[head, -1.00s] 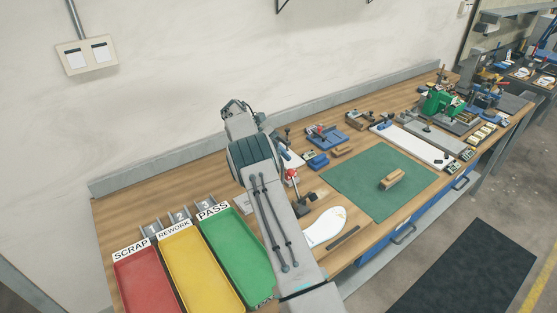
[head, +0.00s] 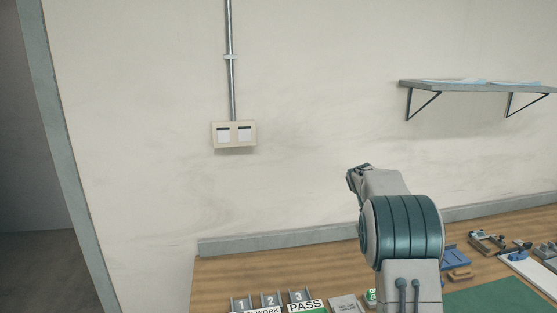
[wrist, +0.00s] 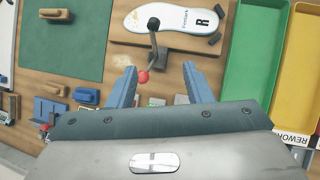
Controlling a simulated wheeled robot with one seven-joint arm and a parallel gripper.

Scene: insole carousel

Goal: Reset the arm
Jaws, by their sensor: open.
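My gripper (wrist: 160,86) shows in the wrist view with its two blue fingers apart and nothing between them. It is above the wooden bench. A lever with a red knob (wrist: 143,76) is seen just beyond and between the fingertips. A white insole marked R (wrist: 172,20) lies beyond the lever. In the head view my arm is raised in front of the wall, right of centre.
The wooden bench (head: 225,280) runs along the wall. The green tray (wrist: 252,60) and yellow tray (wrist: 298,75) stand at right in the wrist view. A green mat (wrist: 58,45) lies at left. A wall shelf (head: 475,87) hangs at upper right in the head view.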

